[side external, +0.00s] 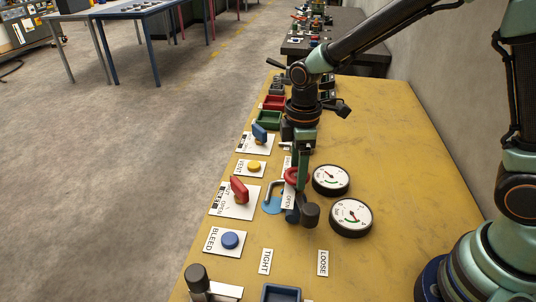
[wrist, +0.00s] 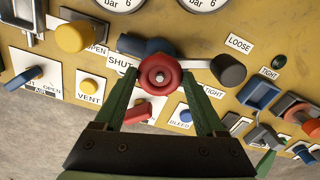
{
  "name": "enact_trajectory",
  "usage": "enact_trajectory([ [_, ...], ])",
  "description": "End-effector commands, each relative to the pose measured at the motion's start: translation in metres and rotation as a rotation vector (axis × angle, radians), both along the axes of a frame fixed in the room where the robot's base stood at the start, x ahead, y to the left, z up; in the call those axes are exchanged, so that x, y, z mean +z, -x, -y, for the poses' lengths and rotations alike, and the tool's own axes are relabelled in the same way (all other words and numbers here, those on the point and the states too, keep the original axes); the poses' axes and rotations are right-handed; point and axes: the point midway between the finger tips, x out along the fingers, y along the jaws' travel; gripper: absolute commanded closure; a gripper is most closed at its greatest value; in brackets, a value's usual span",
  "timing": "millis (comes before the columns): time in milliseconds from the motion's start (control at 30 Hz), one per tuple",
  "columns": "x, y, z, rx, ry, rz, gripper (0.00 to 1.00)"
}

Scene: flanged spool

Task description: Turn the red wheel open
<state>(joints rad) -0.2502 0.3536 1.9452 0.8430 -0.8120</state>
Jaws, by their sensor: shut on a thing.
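The red wheel (wrist: 160,76) is at the centre of the wrist view, a small round handwheel with a grey hub on a blue valve body (wrist: 140,46). In the side external view, the red wheel (side external: 290,175) is partly hidden by my gripper. My gripper (wrist: 160,74) has its green fingers on opposite sides of the rim, shut on the wheel. It also shows in the side external view (side external: 300,172), pointing down at the wheel. An OPEN label and a SHUT label (wrist: 121,62) sit beside the valve.
A lever with a dark knob (wrist: 228,70) is close right of the wheel. Two round gauges (side external: 351,217) stand beside the valve. A red rotary handle (side external: 239,190), a blue BLEED button (side external: 229,240) and a yellow VENT button (side external: 253,166) line the yellow table's (side external: 400,130) left edge.

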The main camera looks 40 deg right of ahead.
Motion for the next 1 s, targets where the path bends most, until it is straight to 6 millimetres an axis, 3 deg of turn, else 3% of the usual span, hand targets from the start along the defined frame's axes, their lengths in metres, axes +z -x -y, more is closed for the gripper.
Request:
enact_trajectory([
  [33,0.001,0.001,0.000,0.003,0.000,-0.001,0.24],
  [100,0.001,0.000,0.000,0.003,0.000,-0.001,0.00],
  [467,0.008,0.000,0.000,0.001,0.000,0.001,0.00],
  [1000,0.105,-0.001,0.000,0.002,0.000,0.004,0.00],
])
